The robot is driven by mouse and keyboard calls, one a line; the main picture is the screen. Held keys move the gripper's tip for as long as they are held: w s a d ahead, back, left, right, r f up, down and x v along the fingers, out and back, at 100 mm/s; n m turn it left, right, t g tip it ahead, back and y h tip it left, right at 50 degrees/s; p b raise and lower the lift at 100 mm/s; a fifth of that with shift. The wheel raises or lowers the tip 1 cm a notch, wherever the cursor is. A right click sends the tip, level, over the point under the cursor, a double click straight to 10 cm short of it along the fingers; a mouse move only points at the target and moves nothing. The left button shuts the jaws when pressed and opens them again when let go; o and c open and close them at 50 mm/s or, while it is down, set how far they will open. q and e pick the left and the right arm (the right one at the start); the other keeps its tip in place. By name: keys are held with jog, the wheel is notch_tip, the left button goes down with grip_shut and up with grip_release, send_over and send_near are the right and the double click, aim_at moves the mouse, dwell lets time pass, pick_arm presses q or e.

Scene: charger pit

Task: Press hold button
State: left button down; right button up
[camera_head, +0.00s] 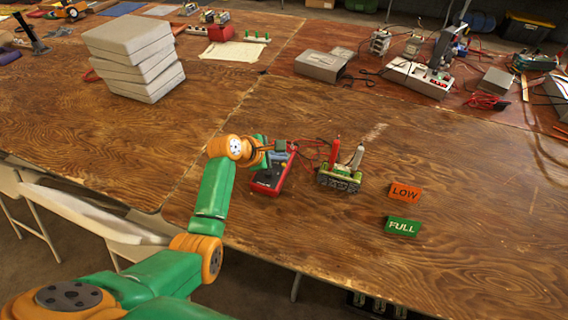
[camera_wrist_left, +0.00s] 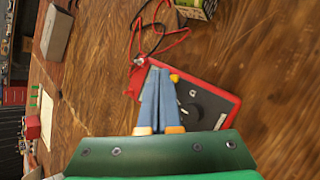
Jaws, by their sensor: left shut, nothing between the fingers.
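The red multimeter (camera_head: 269,182) with a dark face lies on the wooden table, left of the battery pack. In the left wrist view the multimeter (camera_wrist_left: 222,97) shows a round dark dial and a small yellow button (camera_wrist_left: 174,78) near its upper edge. My left gripper (camera_head: 280,147) is over the far end of the multimeter. In the left wrist view its blue-grey fingers (camera_wrist_left: 160,70) are shut and empty, with the tips just left of the yellow button. They hide part of the meter face. I cannot tell whether they touch it. My right gripper is not in view.
A battery pack (camera_head: 338,179) with red and grey probes stands right of the meter, with red and black leads behind. An orange LOW sign (camera_head: 404,193) and green FULL sign (camera_head: 401,227) stand farther right. White boxes (camera_head: 135,58) are stacked at left. The right foreground table is clear.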

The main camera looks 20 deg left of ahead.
pick_arm(q)
jog(key=shift+f, duration=0.15)
jog(key=shift+f, duration=0.2)
dwell(0.3)
jog(key=shift+f, duration=0.45)
dwell(0.5)
jog(key=shift+r+p, duration=0.8)
jog(key=shift+p, duration=0.4)
notch_tip(320, 180, up, 5)
jog(key=p, duration=0.6)
